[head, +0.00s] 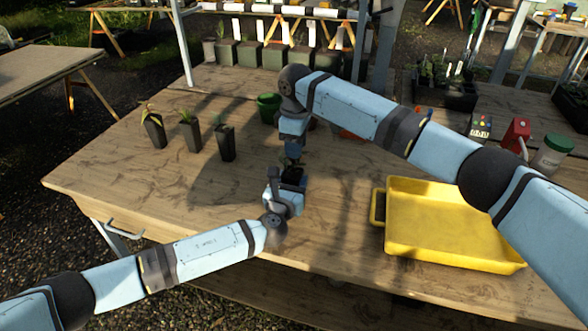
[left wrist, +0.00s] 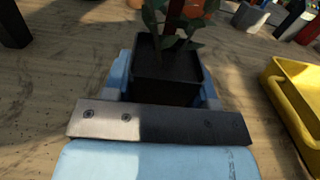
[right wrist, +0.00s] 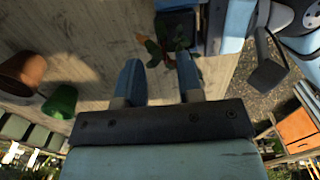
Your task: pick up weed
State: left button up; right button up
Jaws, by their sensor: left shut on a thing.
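My left gripper (head: 286,192) is shut on a square black pot (left wrist: 167,80), which stands upright on the table between its fingers. Leafy green growth (left wrist: 165,28) rises from the dark soil, with a reddish upright piece among it. In the right wrist view, green leaves (right wrist: 181,43) and a green and orange sprig (right wrist: 152,48) show at the pot; I cannot tell for certain which is the weed. My right gripper (right wrist: 160,68) points down over the pot, its fingers apart with nothing clearly between them. In the head view the right arm partly hides the plant.
Three dark potted plants (head: 190,135) stand at the left of the wooden table (head: 130,190). A green pot (head: 268,107) stands behind the right gripper. A yellow tray (head: 450,258) lies at the right. A red item (head: 516,133) and a green-lidded jar (head: 551,155) stand beyond it.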

aim_at(294, 170)
jog(key=shift+s+a+f, duration=0.1)
jog(key=shift+f, duration=0.9)
jog(key=shift+s+a+f, duration=0.1)
jog(key=shift+f, duration=0.85)
grip_shut()
notch_tip(294, 170, up, 10)
jog(key=shift+r, duration=0.1)
pick_arm(q)
jog(key=o, duration=1.1)
jog(key=shift+s, duration=0.1)
